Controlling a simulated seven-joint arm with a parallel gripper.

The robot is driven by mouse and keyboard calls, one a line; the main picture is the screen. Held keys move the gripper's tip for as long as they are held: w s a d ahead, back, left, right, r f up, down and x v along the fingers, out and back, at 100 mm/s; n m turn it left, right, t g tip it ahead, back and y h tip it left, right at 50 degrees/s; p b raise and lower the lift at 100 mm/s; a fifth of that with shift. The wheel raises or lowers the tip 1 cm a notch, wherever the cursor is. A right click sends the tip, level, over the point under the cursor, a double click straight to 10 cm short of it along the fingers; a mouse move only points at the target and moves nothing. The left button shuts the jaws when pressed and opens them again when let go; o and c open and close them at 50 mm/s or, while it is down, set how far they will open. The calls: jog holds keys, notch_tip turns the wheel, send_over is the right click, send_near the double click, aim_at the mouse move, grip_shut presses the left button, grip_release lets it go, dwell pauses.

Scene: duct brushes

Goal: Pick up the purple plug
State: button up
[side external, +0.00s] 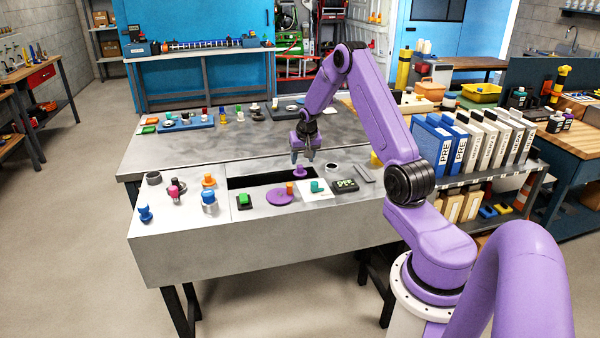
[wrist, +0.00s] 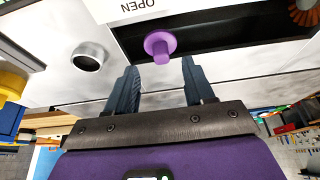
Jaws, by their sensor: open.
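The purple plug (side external: 300,171) is by the right end of a long dark slot in the grey bench top, just under my gripper (side external: 303,156). In the wrist view the plug (wrist: 160,46) shows a round flange and a narrower stem, over the edge of the dark slot; I cannot tell whether it stands in the slot or above it. My gripper (wrist: 159,72) is open, its two dark fingers apart and pointing down at the bench. The plug appears just ahead of the gap between the fingertips, with nothing held.
A grey ring (wrist: 88,56) is left of the fingers. An orange plug (side external: 290,188) by a purple disc (side external: 276,198), a teal plug (side external: 317,186) on a white sheet and a black sign box (side external: 344,186) sit nearby. Several coloured plugs stand at the bench's left.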

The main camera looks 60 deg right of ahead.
aim_at(300, 166)
jog(key=shift+x, duration=2.6)
jog(key=shift+w, duration=0.1)
jog(key=shift+r, duration=0.1)
grip_shut()
